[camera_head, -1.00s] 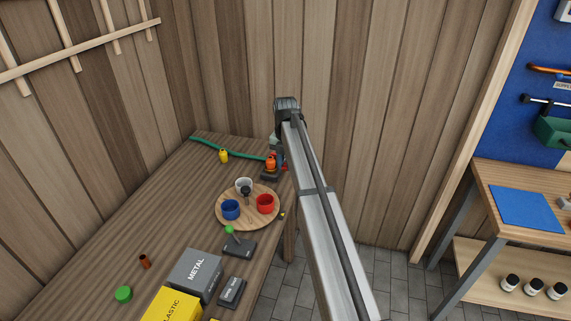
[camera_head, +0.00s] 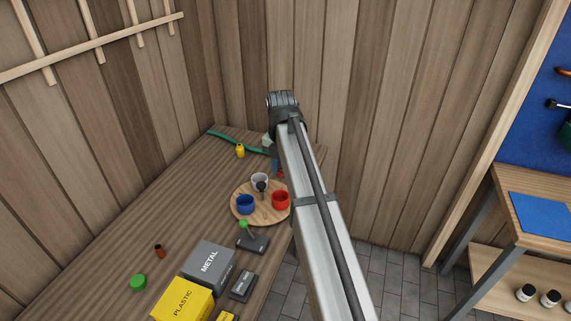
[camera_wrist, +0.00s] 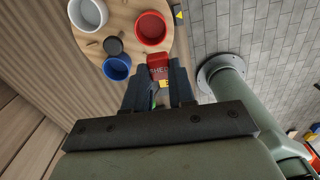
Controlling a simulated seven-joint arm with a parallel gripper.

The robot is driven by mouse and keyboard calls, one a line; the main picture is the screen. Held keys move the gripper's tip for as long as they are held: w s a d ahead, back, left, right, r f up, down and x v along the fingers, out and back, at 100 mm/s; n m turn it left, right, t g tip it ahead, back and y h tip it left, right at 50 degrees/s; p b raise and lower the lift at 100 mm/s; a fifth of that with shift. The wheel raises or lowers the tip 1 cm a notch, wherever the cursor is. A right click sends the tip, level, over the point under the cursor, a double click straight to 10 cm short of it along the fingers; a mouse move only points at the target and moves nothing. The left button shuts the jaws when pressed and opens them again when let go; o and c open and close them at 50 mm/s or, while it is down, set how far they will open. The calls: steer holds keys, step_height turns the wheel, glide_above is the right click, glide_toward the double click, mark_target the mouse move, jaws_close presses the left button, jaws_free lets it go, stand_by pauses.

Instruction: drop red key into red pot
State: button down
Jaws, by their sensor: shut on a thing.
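The red pot (camera_head: 281,200) stands on the right side of a round wooden tray (camera_head: 262,219). In the wrist view the red pot (camera_wrist: 150,30) lies just beyond my fingertips, its open mouth facing the camera. My gripper (camera_wrist: 159,72) is shut on a red key tag (camera_wrist: 158,61) lettered "SHED"; the key itself is mostly hidden between the fingers. In the picture, the tag lies just below the pot's rim; I cannot tell its height above the tray. In the head view my arm mostly hides the gripper.
A blue pot (camera_head: 245,205), a white pot (camera_head: 260,181) and a dark knob (camera_head: 262,187) share the tray. A green-knobbed lever (camera_head: 252,241), a grey METAL box (camera_head: 208,262) and a yellow PLASTIC box (camera_head: 183,301) stand nearer.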

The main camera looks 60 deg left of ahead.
steer(key=shift+f, duration=2.65)
steer(key=c, duration=0.9)
jaws_free()
steer(key=shift+o, duration=0.2)
steer(key=shift+r, duration=0.1)
step_height(320, 180, up, 14)
steer(key=shift+f, duration=0.2)
